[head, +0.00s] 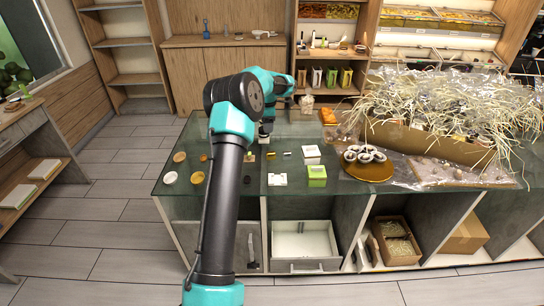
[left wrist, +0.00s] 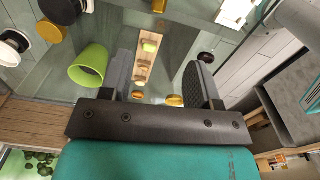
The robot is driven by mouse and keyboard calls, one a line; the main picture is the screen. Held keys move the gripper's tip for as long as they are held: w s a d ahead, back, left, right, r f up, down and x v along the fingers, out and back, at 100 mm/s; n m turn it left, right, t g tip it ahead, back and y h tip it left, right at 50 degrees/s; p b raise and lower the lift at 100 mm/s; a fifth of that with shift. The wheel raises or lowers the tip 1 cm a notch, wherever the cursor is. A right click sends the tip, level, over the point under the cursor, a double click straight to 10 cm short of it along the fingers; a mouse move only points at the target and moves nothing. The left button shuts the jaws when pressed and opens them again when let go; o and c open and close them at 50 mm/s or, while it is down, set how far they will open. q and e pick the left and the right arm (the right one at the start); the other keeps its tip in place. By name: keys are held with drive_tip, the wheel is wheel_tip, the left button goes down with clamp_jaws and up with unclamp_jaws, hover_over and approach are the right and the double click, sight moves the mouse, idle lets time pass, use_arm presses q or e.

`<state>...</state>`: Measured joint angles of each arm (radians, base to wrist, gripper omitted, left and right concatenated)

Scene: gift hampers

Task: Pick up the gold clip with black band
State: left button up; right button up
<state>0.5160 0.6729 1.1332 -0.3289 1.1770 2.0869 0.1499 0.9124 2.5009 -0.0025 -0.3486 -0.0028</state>
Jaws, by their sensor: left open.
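My left gripper (head: 266,136) hangs over the glass counter top, its fingers partly hidden by the arm. In the left wrist view its two fingers (left wrist: 160,78) are apart with nothing held between them. Small gold pieces (head: 271,156) lie on the glass just in front of the gripper, with a small dark-and-gold piece (head: 286,154) to their right. In the left wrist view one gold piece (left wrist: 175,100) shows near the right finger and another (left wrist: 137,94) near the left finger. I cannot tell which is the clip with the black band. My right gripper is out of view.
Round lids (head: 170,178) lie at the left edge. A gold round board (head: 368,172) with white rings and a straw-filled tray (head: 430,145) take up the right side.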

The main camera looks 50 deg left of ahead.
use_arm(q)
hover_over(268, 154)
drive_tip(key=f, duration=1)
drive_tip(key=shift+w+a, duration=0.3)
drive_tip(key=shift+f, duration=0.5)
drive_tip(key=shift+a+f, duration=0.15)
drive_tip(key=shift+f, duration=2.45)
drive_tip(key=shift+c, duration=0.2)
drive_tip(key=c, duration=1)
drive_tip(key=shift+o, duration=0.2)
drive_tip(key=shift+r, duration=0.1)
